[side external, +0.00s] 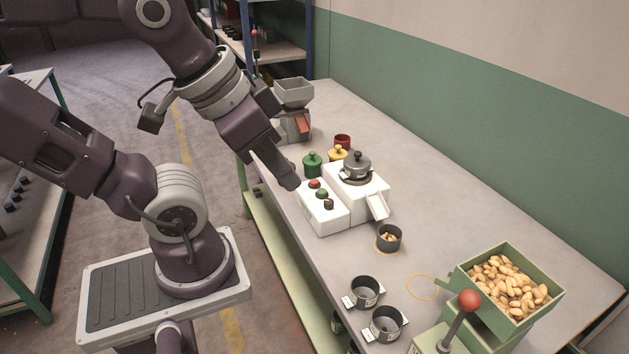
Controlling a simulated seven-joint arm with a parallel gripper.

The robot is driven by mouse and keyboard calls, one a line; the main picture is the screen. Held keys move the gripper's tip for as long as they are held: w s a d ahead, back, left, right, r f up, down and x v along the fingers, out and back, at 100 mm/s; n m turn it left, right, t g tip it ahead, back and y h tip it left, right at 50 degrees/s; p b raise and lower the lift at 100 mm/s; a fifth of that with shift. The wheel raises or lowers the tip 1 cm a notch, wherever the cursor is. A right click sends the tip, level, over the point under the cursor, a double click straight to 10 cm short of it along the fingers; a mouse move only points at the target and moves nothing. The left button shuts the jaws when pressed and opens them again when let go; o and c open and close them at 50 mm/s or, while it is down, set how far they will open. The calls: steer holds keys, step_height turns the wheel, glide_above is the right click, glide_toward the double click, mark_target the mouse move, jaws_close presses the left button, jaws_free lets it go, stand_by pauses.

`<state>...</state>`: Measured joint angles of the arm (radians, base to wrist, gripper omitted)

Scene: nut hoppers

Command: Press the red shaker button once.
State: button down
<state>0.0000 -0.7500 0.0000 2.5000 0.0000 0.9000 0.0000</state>
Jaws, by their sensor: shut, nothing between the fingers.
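A white control box (325,217) stands near the front edge of the table. On its sloped top sit a red button (314,183), a green button (322,193) and a dark knob (329,204) in a row. The red button is the farthest of the three from the camera. My gripper (291,184) is shut and empty. In the picture its tip is just left of the red button, apart from it. I cannot tell its exact height above the box. The red button looks uncovered.
A white machine with a grey lidded pot (357,166) stands right behind the box. Green (313,163) and yellow (338,153) lidded jars are close by. A cup of nuts (389,238), two empty cups and a green nut hopper (505,287) with a red-knobbed lever (469,301) stand toward the right.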

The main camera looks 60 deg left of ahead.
steer(key=w+a+n+g+h, duration=0.1)
steer(key=w+n+g+h, duration=0.25)
steer(key=w+n, duration=0.35)
steer(key=n+t, duration=0.6)
steer(key=n, duration=0.9)
glide_above(310, 181)
step_height(310, 181, down, 15)
steer(key=shift+f, duration=4.45)
